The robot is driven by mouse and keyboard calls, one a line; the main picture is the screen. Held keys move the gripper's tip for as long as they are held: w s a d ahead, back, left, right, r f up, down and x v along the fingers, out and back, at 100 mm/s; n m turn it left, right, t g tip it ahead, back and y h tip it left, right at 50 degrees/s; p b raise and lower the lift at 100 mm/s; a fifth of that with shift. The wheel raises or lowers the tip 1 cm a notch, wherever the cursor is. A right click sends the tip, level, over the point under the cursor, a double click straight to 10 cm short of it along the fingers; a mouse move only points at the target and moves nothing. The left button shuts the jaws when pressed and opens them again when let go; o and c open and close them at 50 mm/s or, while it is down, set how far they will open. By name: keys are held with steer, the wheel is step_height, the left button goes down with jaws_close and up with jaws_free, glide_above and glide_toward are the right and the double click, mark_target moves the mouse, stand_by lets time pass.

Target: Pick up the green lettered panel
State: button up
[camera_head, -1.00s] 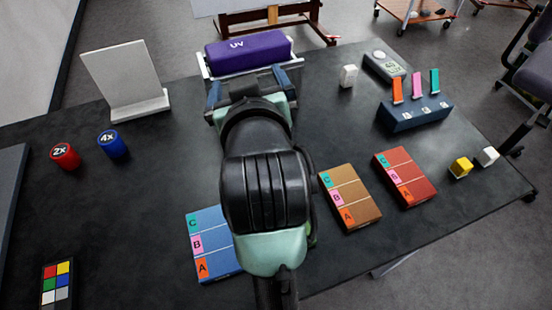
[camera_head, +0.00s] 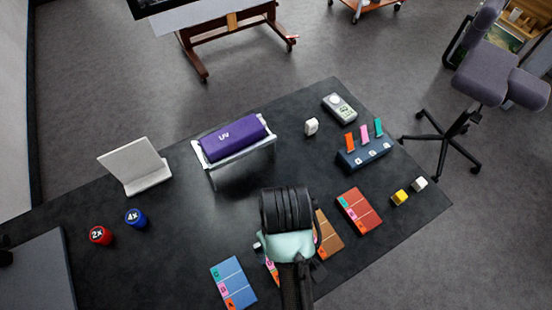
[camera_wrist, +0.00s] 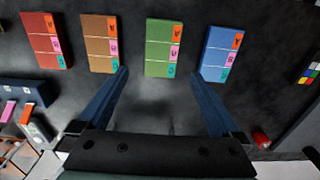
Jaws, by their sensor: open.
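The green lettered panel (camera_wrist: 158,50) lies flat on the dark table in the wrist view, with orange, pink and teal letter tabs down its right side. In the head view my arm covers most of it; only a sliver with coloured tabs (camera_head: 271,271) shows beside the arm. My gripper (camera_wrist: 158,76) is open and empty, its two blue fingers spread wide. In the wrist picture the fingertips appear on either side of the green panel's lower end. They look to be above the table and apart from the panel. My arm hides the fingers in the head view.
A blue panel (camera_head: 233,283), a brown panel (camera_head: 328,236) and a red panel (camera_head: 359,210) lie in the same row. A purple UV lamp (camera_head: 234,138) on a stand, a blue slotted holder (camera_head: 364,154) and red and blue cylinders (camera_head: 100,236) stand around. The table's middle is clear.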

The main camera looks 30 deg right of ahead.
steer(key=f, duration=0.6)
steer(key=shift+s+f, duration=0.2)
steer(key=shift+f, duration=0.1)
steer(key=shift+w+a+f+p, duration=0.1)
steer(key=shift+f+p, duration=0.1)
steer(key=shift+f, duration=1.35)
steer(key=shift+w+a+f+p, duration=0.1)
steer(key=shift+f+p, duration=0.1)
steer(key=shift+f, duration=1.35)
steer(key=shift+c, duration=0.3)
